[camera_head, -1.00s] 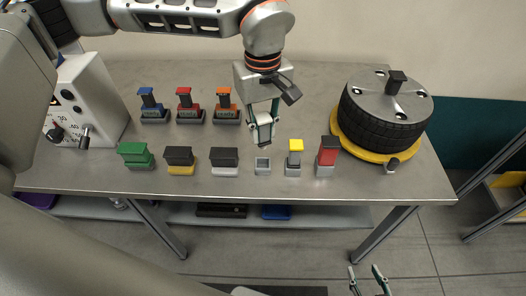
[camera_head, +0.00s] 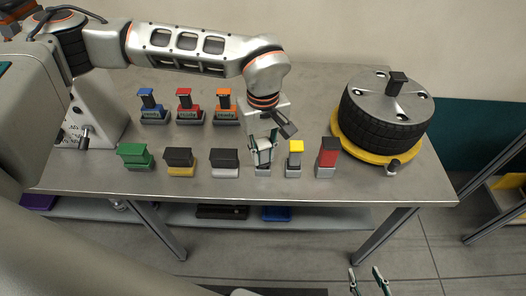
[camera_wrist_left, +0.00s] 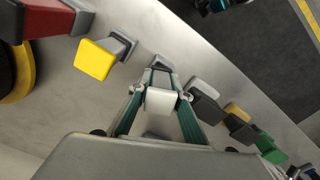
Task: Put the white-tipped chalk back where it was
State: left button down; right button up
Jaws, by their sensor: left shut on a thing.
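The white-tipped chalk shows as a pale block (camera_head: 264,156) between the fingers of my left gripper (camera_head: 264,152), which is shut on it. In the left wrist view its white end (camera_wrist_left: 160,101) faces the camera between the two fingertips. A small grey holder (camera_head: 262,172) stands directly under the chalk near the table's front edge. I cannot tell whether the chalk's lower end is inside the holder or just above it. My right gripper (camera_head: 369,280) is low at the bottom of the head view, away from the table, with its fingers apart and empty.
Close right of the holder stand the yellow-topped chalk (camera_head: 295,152) and a red-topped piece (camera_head: 327,152). A black-and-white block (camera_head: 225,160) is close on its left. Several stamps stand behind. A tyre on a yellow clamp (camera_head: 385,115) is at the right.

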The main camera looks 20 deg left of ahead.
pick_arm(q)
jog(key=shift+f, duration=0.35)
jog(key=c, duration=1.8)
grip_release()
jog(key=shift+c, duration=0.2)
jog(key=shift+r, duration=0.1)
jog(key=shift+r, duration=0.35)
notch_tip(320, 180, up, 10)
jog(key=shift+r, duration=0.95)
